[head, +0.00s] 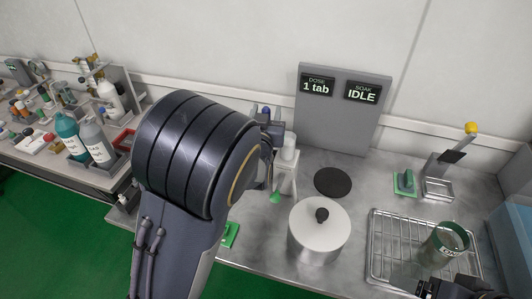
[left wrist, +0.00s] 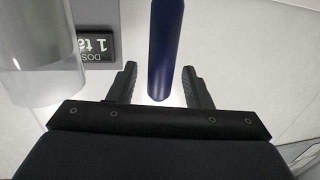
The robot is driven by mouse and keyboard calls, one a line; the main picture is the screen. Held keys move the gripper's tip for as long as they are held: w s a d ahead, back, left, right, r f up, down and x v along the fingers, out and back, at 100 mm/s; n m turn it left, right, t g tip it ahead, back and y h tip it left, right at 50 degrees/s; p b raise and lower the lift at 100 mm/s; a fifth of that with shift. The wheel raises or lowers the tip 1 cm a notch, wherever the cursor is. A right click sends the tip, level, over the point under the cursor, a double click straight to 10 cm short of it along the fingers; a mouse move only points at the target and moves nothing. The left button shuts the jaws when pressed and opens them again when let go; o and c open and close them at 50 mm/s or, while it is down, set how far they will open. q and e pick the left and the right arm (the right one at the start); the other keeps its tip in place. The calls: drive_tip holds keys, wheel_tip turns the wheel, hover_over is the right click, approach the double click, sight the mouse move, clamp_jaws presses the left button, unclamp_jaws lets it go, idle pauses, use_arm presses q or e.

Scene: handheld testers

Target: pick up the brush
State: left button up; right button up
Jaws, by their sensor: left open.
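A dark blue rod (left wrist: 165,45), which looks like the brush's handle, stands between the two fingers of my left gripper (left wrist: 160,70) in the left wrist view. The fingers are open, with a gap on each side of the rod. In the head view the blue tops (head: 265,112) show just beyond my left wrist, by a white stand (head: 287,178). My left arm hides most of that spot, and I cannot see the brush's bristles clearly. Part of my right gripper (head: 450,289) shows at the bottom right; its fingers are not clear.
A lidded pot (head: 318,245) and a dark round pad (head: 333,182) are right of the stand. A wire rack (head: 385,250) holds a green-rimmed cup (head: 443,246). A grey display panel (head: 345,125) stands behind. Bottles (head: 95,140) crowd the left bench.

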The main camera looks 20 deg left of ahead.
use_arm(q)
clamp_jaws()
idle(0.3)
